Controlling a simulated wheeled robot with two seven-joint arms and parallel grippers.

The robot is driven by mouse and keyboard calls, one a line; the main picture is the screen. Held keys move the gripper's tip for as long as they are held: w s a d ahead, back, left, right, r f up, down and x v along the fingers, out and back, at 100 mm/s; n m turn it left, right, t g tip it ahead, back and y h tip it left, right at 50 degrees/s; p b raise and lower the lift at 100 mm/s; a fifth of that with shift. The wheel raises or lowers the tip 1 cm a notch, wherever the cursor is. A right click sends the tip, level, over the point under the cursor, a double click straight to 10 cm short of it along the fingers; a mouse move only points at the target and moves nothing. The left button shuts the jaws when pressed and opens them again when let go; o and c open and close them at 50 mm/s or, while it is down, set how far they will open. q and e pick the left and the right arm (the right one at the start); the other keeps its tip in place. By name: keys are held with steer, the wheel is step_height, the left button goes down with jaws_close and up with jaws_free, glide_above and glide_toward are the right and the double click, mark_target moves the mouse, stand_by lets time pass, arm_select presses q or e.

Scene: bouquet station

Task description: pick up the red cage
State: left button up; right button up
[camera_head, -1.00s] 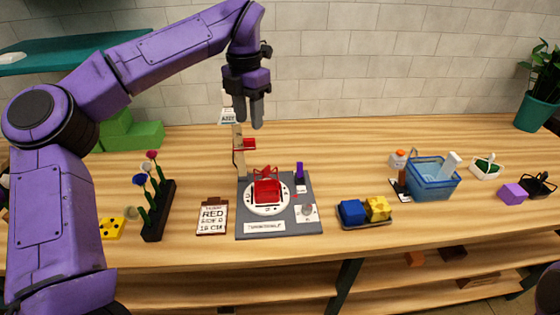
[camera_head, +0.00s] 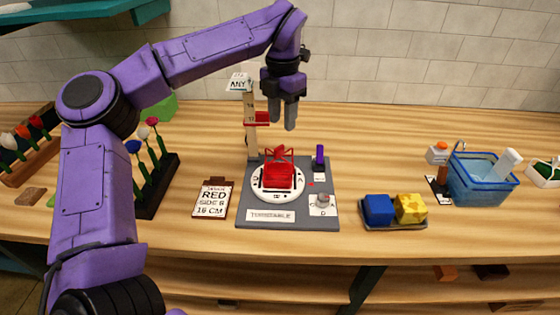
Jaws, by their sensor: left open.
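The red cage (camera_head: 278,174) stands on the white round disc (camera_head: 262,192) of the grey turntable base (camera_head: 287,219), near the middle of the view. My left gripper (camera_head: 285,118) hangs in the air above and behind the cage, fingers pointing down, open and empty. It is apart from the cage. My right gripper is not in view.
A wooden post (camera_head: 251,130) with a red slider stands just behind the turntable. A purple upright piece (camera_head: 319,158) stands on the base's right. A flower rack (camera_head: 157,185), clipboard (camera_head: 212,199), sponge tray (camera_head: 393,225) and blue basket (camera_head: 482,180) stand around it.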

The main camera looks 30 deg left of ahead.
mark_target(279, 147)
arm_select(q)
steer(key=f, duration=0.5)
steer(key=s+f+p, duration=0.1)
steer(key=f, duration=0.1)
steer(key=shift+a+f, duration=0.2)
steer(key=shift+f, duration=0.1)
jaws_close()
